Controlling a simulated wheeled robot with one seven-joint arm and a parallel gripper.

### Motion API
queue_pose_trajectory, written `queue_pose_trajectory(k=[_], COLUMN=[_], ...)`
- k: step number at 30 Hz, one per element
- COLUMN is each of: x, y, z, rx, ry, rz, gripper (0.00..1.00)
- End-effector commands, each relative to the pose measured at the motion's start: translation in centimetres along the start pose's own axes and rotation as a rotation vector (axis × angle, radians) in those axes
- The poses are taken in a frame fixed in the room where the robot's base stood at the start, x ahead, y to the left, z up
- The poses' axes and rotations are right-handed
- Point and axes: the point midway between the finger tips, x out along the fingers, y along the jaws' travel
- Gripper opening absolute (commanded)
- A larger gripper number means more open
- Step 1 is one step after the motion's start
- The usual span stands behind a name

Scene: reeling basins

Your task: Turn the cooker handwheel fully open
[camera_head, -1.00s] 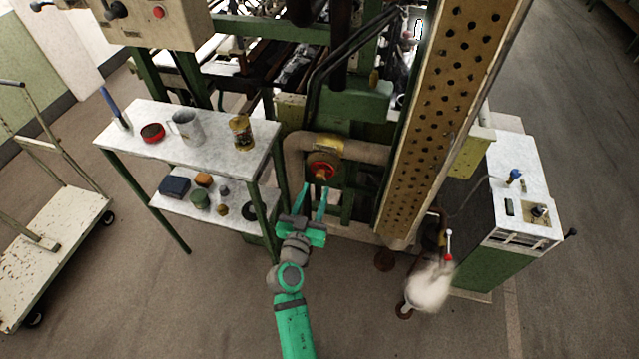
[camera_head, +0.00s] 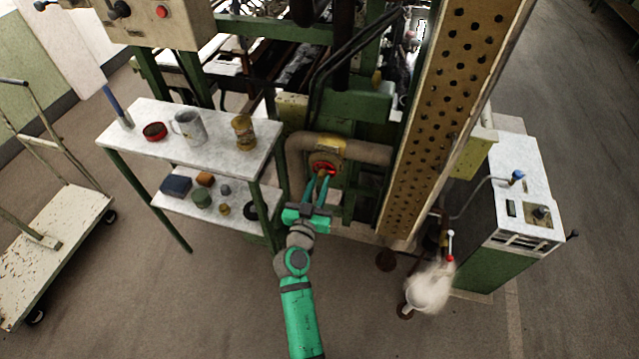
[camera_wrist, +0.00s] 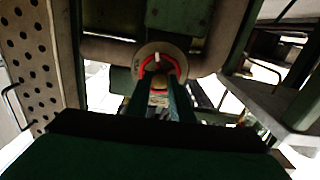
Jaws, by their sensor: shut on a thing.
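The red handwheel (camera_head: 324,167) sits on a pipe fitting in the lower middle of the machine frame. My gripper (camera_head: 321,178) reaches up to it from below, with both green fingers on the wheel. In the wrist view the red handwheel (camera_wrist: 158,63) shows as an arc with a white mark at its top. There the fingers of my gripper (camera_wrist: 160,86) are shut on the wheel's lower part and hide it.
A marble-topped table (camera_head: 215,150) with a mug and tins stands at left. A perforated beam (camera_head: 437,130) slants close by on the right. Open floor lies in front.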

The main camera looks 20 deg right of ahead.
Motion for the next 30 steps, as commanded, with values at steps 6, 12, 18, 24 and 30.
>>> queue_pose_trajectory(k=[6,12,18,24,30], x=[0.02,0.04,-0.01,-0.03,-0.05], y=[-0.01,-0.01,-0.07,-0.04,-0.06], z=[0.01,0.01,0.01,0.01,0.01], rx=[-0.034,-0.138,-0.307,-0.498,-0.688], ry=[0.0,0.0,0.0,0.0,0.0], rz=[0.0,0.0,-0.001,-0.002,-0.002], gripper=[0.0,0.0,0.0,0.0,0.0])
